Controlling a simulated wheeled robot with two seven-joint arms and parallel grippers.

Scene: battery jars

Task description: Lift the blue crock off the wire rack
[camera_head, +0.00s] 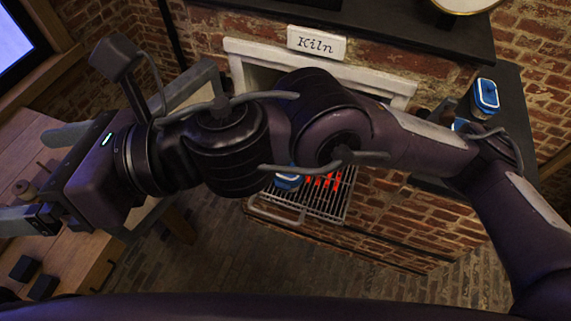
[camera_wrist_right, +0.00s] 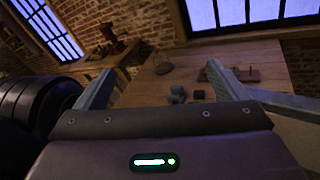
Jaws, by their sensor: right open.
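A blue crock (camera_head: 288,179) with a pale band shows on the wire rack (camera_head: 325,210) below the kiln, in the head view. My right arm hides much of it. A similar blue and white jar (camera_head: 486,96) stands on the dark ledge at the right. My right gripper (camera_head: 22,178) is open and empty at the far left, over the wooden table and well away from the rack. The right wrist view shows its fingers (camera_wrist_right: 158,68) apart, pointing towards the table. My left gripper is not in view.
Red glowing bars lie under the rack. The kiln sign (camera_head: 317,43) is above the opening on the brick wall. The wooden table (camera_wrist_right: 260,52) holds several small objects, including dark blocks (camera_head: 42,287). The floor between table and rack looks clear.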

